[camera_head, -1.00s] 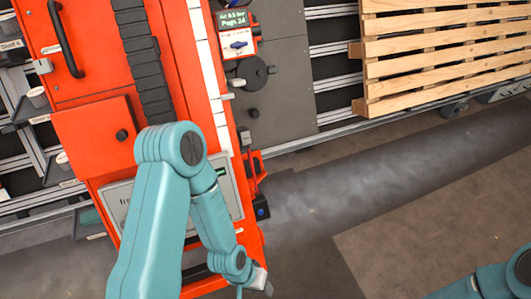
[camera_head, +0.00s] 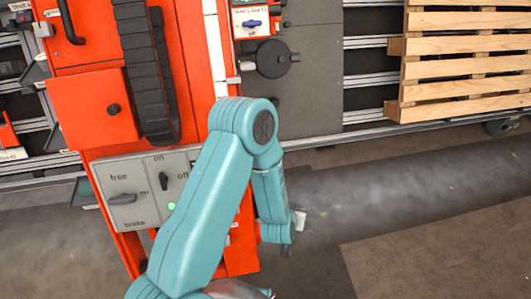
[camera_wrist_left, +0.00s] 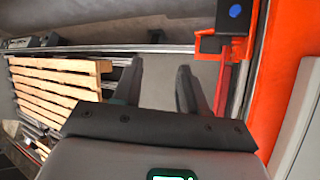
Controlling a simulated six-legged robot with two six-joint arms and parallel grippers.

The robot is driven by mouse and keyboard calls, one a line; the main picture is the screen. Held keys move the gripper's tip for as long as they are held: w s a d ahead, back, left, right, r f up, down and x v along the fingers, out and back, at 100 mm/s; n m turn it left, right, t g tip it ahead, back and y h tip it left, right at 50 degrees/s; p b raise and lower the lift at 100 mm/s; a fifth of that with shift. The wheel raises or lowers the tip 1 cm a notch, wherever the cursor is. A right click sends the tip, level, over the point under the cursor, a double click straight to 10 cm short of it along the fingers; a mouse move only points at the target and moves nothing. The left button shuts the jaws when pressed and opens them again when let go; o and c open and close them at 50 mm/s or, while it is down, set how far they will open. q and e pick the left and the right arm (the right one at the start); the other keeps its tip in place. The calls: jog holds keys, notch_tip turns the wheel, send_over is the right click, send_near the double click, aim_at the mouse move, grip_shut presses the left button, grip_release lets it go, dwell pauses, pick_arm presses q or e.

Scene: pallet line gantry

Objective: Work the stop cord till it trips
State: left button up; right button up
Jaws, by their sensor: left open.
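My left gripper (camera_wrist_left: 160,85) is open and empty in the left wrist view, its two dark fingers apart. Beside the right finger, a narrow red strip (camera_wrist_left: 227,85) runs along the orange cabinet's side, below a red-orange bracket with a blue button (camera_wrist_left: 235,11). I cannot tell whether this strip is the stop cord, nor whether the finger touches it. In the head view my left arm crosses the cabinet's right edge, and its wrist (camera_head: 279,231) hangs just right of it. The fingers are not clear there, and the arm hides that part of the cabinet. My right gripper is not in view.
The orange cabinet (camera_head: 92,108) carries a grey switch panel (camera_head: 122,197) with a green light. A dark crank disc (camera_head: 272,59) is on the grey plate right of it. A wooden pallet (camera_head: 465,70) is at upper right, also in the left wrist view. Open floor (camera_head: 430,235) lies at right.

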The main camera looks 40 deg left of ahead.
pick_arm(q)
jog(key=w+a+f+n+y+b, duration=0.1)
jog(key=w+a+n+y+b, duration=0.1)
jog(key=w+a+y+b, duration=0.2)
jog(key=w+a+n+y+b, duration=0.2)
jog(key=w+a+y+b, duration=0.2)
jog(key=a+b, duration=0.7)
jog(key=w+a+f+n+y+b, duration=0.1)
jog(key=w+a+y+b, duration=0.4)
jog(key=a, duration=0.6)
jog(key=shift+a+f+n+t+y+b, duration=0.2)
jog(key=shift+f+n+t+y+b, duration=0.3)
jog(key=shift+b, duration=0.85)
jog(key=shift+r, duration=0.2)
grip_shut()
